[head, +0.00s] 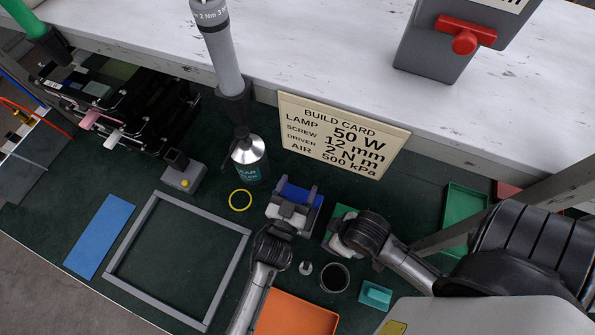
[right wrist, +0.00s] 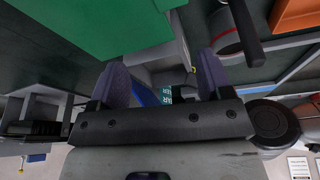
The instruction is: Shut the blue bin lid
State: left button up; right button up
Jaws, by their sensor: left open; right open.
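A blue thing (head: 302,194), which looks like the blue bin, sits in the middle of the dark green bench mat. My left gripper (head: 295,200) is open right at it and covers much of it. I cannot tell whether they touch, or how far the lid stands open. My right gripper (head: 343,222) is open to the right of it, beside a green thing that it partly covers. In the right wrist view, the open jaws of my right gripper (right wrist: 165,85) have nothing clearly between them. A bit of blue (right wrist: 146,93) shows beyond them.
A black cup (head: 335,278), teal block (head: 375,295) and orange tray (head: 295,315) are in front.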

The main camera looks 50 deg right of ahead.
pick_arm(q)
jog(key=v, duration=1.4)
jog(key=shift+d, duration=0.1)
